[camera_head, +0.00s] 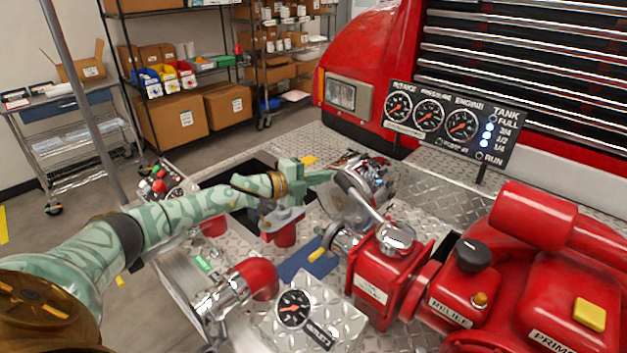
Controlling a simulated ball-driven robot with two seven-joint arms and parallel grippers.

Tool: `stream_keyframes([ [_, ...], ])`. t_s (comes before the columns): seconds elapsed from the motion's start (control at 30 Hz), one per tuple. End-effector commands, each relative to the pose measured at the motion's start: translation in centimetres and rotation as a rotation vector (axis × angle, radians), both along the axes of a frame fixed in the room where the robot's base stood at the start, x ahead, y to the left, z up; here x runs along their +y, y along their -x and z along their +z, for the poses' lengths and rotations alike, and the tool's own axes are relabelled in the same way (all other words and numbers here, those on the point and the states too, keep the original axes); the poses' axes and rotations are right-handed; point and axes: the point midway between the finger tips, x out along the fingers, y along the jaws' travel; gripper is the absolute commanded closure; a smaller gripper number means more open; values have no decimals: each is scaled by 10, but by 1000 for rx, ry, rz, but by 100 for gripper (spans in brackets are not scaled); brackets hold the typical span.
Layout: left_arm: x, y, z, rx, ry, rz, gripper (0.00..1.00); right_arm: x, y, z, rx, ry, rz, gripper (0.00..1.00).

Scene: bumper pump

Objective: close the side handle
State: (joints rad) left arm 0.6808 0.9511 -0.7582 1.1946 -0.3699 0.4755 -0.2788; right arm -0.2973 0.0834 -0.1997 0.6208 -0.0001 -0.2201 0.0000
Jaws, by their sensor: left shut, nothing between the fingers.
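My left arm comes in from the left, and my left gripper (322,177) is shut and empty over the middle of the pump panel. Its fingertips point right, close to the upper end of a silver lever (362,200). I cannot tell whether they touch. The lever slants down right to a round silver pivot (397,237) on top of a red valve body (382,283). A smaller silver fitting with a yellow tip (318,255) sticks out of the body's left side. I cannot tell for certain which of these is the side handle. My right gripper is not in view.
A gauge board (450,122) stands behind. A large red pump housing (540,265) fills the right. A red elbow pipe (258,277) and a gauge plate (308,312) are in front. A red-capped fitting (283,229) sits under my gripper. Shelves with boxes (180,118) stand far back.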

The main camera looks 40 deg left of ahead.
Motion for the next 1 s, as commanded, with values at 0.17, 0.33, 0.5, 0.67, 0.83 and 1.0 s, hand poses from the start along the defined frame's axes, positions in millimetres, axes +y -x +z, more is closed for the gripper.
stream_keyframes([
  [0.17, -4, -8, 0, 0, 1, 0, 100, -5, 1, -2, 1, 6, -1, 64],
  [0.33, -5, -11, 0, -1, 0, 0, 100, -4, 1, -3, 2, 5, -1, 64],
  [0.5, -7, -12, 1, -1, 1, -1, 100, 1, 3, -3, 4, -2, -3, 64],
  [0.67, -7, -12, 1, -1, 2, -2, 100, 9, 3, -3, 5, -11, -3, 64],
  [0.83, -8, -12, 1, -1, 2, -3, 100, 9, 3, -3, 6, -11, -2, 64],
  [1.0, -4, -8, 3, -1, 3, -5, 100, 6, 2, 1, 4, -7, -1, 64],
])
